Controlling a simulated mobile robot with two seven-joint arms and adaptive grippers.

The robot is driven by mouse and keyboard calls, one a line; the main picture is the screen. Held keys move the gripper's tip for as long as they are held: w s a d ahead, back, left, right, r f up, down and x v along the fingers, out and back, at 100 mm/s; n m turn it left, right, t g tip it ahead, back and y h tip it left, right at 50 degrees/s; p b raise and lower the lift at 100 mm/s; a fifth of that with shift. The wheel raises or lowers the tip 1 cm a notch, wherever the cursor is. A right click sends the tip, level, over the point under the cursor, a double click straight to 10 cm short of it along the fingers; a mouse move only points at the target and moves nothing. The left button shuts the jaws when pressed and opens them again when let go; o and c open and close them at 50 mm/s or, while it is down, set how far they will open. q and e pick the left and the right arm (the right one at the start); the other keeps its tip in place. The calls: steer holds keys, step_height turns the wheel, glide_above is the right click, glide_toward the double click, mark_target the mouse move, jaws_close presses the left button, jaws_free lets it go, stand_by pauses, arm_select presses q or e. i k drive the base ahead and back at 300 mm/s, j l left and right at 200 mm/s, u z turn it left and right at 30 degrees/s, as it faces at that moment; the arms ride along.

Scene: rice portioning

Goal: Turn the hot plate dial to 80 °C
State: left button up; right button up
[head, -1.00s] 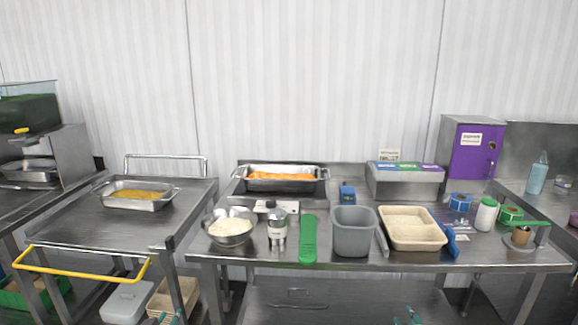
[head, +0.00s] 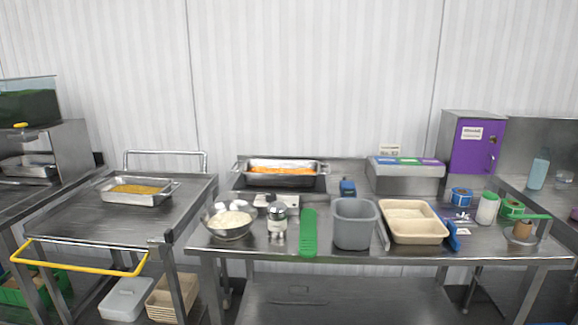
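The hot plate (head: 321,183) stands at the back of the middle steel table, with a steel pan (head: 322,167) of orange food on it. Its pale front panel (head: 290,199) faces me, partly hidden behind the lid of a small steel shaker (head: 278,221). A small dark spot on the panel may be the dial. Its setting is too small to read. Neither of my grippers shows in the head view.
A steel bowl of rice (head: 229,222), a green scoop-like tool (head: 309,233), a grey bin (head: 354,224) and a beige tray (head: 412,222) stand along the table. A blue device (head: 347,187) sits right of the hot plate. A cart (head: 80,220) stands left.

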mark_target(270, 197)
steer(key=i+j+z, duration=0.15)
steer(key=i+j, duration=0.45)
steer(key=i, duration=0.15)
